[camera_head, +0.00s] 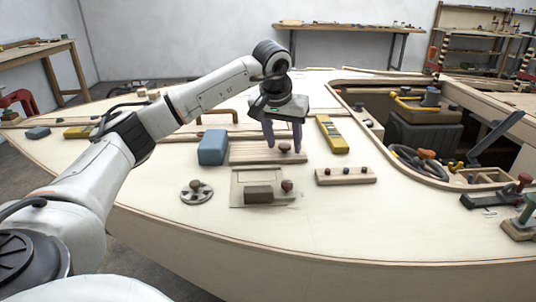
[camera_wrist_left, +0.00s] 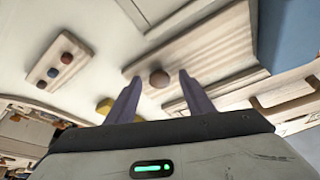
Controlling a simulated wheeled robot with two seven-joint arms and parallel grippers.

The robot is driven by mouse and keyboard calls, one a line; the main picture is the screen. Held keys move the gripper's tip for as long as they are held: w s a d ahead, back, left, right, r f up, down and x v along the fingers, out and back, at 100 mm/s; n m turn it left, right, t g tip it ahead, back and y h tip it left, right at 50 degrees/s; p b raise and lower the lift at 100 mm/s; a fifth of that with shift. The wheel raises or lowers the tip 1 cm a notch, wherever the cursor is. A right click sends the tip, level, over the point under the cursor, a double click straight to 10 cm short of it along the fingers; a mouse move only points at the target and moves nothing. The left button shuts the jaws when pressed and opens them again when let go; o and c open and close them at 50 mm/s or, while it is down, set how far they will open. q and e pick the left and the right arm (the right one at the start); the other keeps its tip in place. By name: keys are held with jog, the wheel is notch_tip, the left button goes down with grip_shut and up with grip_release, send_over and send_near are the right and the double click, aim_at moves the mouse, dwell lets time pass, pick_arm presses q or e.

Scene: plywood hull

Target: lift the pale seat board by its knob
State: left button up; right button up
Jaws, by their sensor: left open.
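The pale seat board (camera_head: 245,153) lies flat on the plywood deck, its grooved top showing. It also shows in the left wrist view (camera_wrist_left: 215,52). Its round brown knob (camera_head: 284,147) is near the board's right end and also shows in the left wrist view (camera_wrist_left: 159,78). My left gripper (camera_head: 283,141) points down over the knob with its fingers open. In the left wrist view the knob appears between the two fingertips (camera_wrist_left: 157,77), with clear gaps on both sides. The exact height of the tips against the knob is hard to tell. My right gripper is not in view.
A blue block (camera_head: 212,147) stands just left of the board, and a yellow tool (camera_head: 331,134) lies to its right. Nearer are a round plate with a knob (camera_head: 196,191), a square panel (camera_head: 240,191) and a strip with three knobs (camera_head: 345,177). The near deck is clear.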

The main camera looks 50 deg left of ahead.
pick_arm(q)
jog(key=shift+r, duration=0.1)
grip_shut()
